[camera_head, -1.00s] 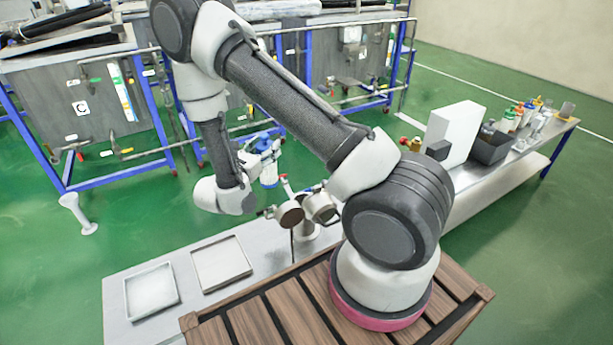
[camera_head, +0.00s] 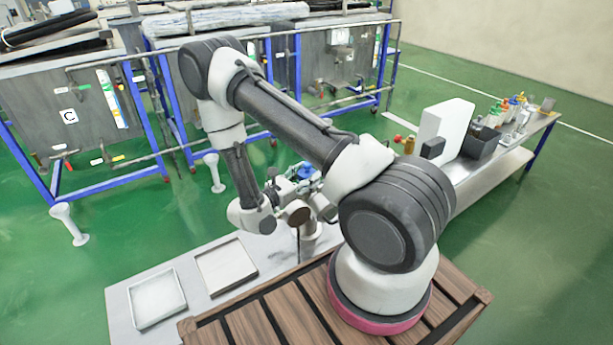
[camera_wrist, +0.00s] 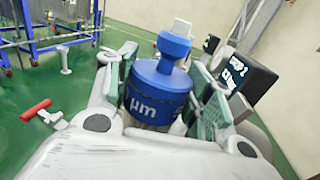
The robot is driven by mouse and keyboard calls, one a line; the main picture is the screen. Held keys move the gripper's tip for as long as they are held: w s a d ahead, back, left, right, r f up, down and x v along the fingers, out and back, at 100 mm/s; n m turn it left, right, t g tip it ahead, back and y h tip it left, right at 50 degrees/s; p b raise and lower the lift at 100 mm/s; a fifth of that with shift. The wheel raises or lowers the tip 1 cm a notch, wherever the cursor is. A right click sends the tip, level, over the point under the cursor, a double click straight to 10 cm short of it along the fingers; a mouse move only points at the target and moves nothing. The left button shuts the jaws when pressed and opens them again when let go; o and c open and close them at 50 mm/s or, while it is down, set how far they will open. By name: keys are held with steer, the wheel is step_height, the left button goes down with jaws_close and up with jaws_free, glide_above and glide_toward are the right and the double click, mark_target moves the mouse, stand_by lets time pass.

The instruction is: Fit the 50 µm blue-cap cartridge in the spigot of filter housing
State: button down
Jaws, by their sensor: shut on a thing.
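The blue-cap cartridge (camera_wrist: 158,92) is held upright between the two green-padded fingers of my gripper (camera_wrist: 165,95) in the wrist view. White letters "µm" show on it; the number is not readable. Its lower end is hidden behind my gripper's body. In the head view its blue top (camera_head: 305,171) shows beside my gripper (camera_head: 297,179), above the bench.
Two shallow trays (camera_head: 156,325) (camera_head: 203,261) lie on the bench to the left. A white panel (camera_head: 440,135), a dark bin (camera_head: 480,142) and several colored-cap bottles stand at the right. A red valve handle (camera_wrist: 36,109) is left of my gripper in the wrist view.

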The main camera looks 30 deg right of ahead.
mark_target(307, 196)
steer(key=shift+a+f+h, duration=0.15)
steer(key=shift+f+h, duration=0.1)
steer(key=shift+h, duration=0.05)
steer(key=shift+f, duration=3.75)
steer(key=shift+a+f, duration=0.1)
steer(key=shift+f, duration=0.05)
stand_by(1.0)
steer(key=shift+s+d+f, duration=0.1)
steer(key=shift+s+d, duration=0.05)
steer(key=shift+d, duration=0.2)
stand_by(1.6)
